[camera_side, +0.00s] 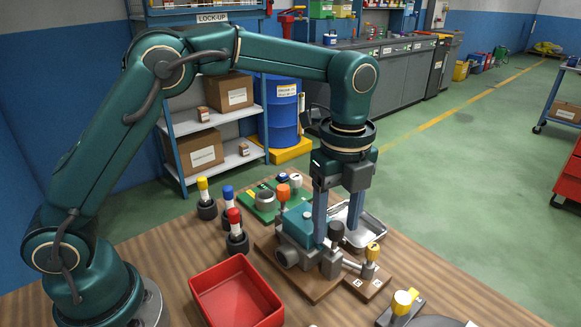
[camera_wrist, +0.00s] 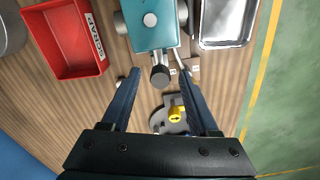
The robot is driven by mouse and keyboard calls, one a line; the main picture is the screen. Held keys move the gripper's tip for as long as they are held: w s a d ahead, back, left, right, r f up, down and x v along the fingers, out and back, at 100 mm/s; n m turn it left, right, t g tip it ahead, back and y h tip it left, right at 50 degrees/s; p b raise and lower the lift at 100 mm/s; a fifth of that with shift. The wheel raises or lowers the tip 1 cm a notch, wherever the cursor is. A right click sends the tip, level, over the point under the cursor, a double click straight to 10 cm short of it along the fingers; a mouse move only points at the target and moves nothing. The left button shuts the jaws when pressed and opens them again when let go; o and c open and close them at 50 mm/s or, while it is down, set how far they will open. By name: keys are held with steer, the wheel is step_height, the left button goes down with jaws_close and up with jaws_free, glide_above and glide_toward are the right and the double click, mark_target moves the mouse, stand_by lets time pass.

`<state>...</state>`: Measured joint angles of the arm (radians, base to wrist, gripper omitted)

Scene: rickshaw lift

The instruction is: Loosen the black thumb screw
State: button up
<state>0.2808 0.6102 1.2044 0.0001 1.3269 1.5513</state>
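The black thumb screw (camera_side: 336,231) stands upright on a grey fitting at the front of the teal-topped unit (camera_side: 298,222). In the wrist view the dark knob (camera_wrist: 160,76) lies between my fingertips, with a gap on each side. My gripper (camera_side: 337,236) points down, open, its two fingers either side of the knob in the side view. In the wrist view my gripper (camera_wrist: 159,75) also shows open and empty. Whether a finger touches the screw cannot be told. The wrist view shows the teal unit (camera_wrist: 152,22) just beyond the knob.
A yellow-topped knob (camera_side: 372,251) stands close to the right finger. An orange knob (camera_side: 283,191) rises behind the unit. A red bin (camera_side: 236,297) is at front left and a metal tray (camera_side: 368,232) at right. Another yellow knob (camera_side: 403,298) stands at front right.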

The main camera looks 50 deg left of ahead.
jaws_close()
steer(key=shift+n, duration=0.4)
steer(key=n, duration=0.3)
steer(key=shift+n, duration=0.4)
steer(key=n, duration=1.3)
steer(key=shift+n, duration=0.3)
